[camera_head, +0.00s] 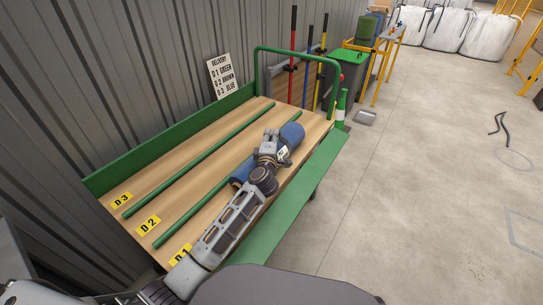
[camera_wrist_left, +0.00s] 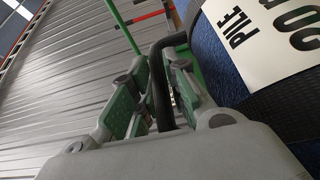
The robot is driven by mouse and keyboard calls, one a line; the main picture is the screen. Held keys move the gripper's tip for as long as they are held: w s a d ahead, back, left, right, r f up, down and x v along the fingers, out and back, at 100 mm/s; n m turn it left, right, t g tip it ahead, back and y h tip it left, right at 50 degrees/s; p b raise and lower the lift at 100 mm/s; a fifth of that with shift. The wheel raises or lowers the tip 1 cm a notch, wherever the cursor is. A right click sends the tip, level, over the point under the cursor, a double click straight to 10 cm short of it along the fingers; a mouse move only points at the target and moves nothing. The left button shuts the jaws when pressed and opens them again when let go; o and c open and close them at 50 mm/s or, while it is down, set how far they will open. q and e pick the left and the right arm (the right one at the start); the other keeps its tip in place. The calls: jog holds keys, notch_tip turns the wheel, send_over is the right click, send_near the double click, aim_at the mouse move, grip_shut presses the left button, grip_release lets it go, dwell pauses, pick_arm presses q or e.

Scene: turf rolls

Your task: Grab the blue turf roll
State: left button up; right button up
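The blue turf roll (camera_head: 292,134) lies lengthwise in the front lane of the wooden-decked cart (camera_head: 150,188), the lane marked D1. My left gripper (camera_head: 268,147) is over the middle of the roll and hides part of it. In the left wrist view the roll's blue side (camera_wrist_left: 212,65) is at the right, with a white label (camera_wrist_left: 265,40) reading PILE. A black strap-like handle (camera_wrist_left: 160,85) passes between the fingers of my left gripper (camera_wrist_left: 159,72), which are drawn close together around it. My right gripper is not in view.
Green rails (camera_head: 210,150) divide the deck into lanes marked D1, D2 and D3. A delivery sign (camera_head: 219,77) stands at the back against the corrugated wall. Long-handled tools and a green-lidded bin (camera_head: 346,75) stand beyond the cart. The floor at right is largely clear.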

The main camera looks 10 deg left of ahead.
pick_arm(q)
grip_shut()
jog(key=shift+r, duration=0.15)
jog(key=shift+r, duration=0.1)
dwell(0.3)
jog(key=shift+r, duration=0.1)
